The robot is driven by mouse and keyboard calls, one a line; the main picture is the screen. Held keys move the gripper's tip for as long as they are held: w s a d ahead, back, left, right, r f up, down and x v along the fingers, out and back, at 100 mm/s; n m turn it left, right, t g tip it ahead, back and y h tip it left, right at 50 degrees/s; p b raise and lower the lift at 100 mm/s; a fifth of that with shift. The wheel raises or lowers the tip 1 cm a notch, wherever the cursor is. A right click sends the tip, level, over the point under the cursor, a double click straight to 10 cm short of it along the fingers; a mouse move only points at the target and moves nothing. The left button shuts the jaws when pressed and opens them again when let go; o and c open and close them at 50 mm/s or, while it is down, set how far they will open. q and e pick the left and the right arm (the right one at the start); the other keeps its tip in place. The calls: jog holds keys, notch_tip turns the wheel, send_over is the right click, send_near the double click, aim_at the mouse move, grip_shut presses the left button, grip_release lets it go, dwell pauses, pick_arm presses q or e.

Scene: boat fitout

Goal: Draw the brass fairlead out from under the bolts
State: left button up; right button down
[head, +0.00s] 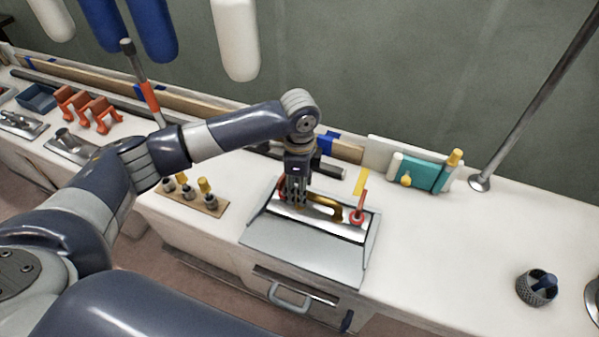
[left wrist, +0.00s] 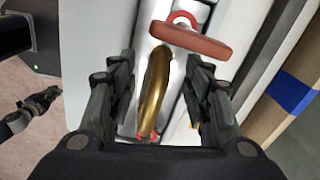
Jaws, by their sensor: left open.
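In the left wrist view the fairlead (left wrist: 154,88) lies lengthwise between my open fingers, with a gap on both sides. My left gripper (head: 292,202) points down over its left part and hides some of it; its fingers also show in the wrist view (left wrist: 160,75). A red bolt-like piece (head: 357,215) stands at the right end, and its red bar (left wrist: 190,40) shows in the wrist view. Another red piece (head: 281,191) is partly hidden by my gripper.
A wooden block with yellow-topped pegs (head: 204,205) stands left of the plate. A teal case (head: 425,172) stands behind on the right. Several orange brackets (head: 88,108) are at far left. A dark mesh cup (head: 536,288) is far right. The bench between is clear.

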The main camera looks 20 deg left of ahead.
aim_at(319, 205)
pick_arm(q)
jog(key=shift+f, duration=1.75)
pick_arm(e)
jog(key=shift+w+r, duration=0.1)
jog(key=shift+w, duration=0.35)
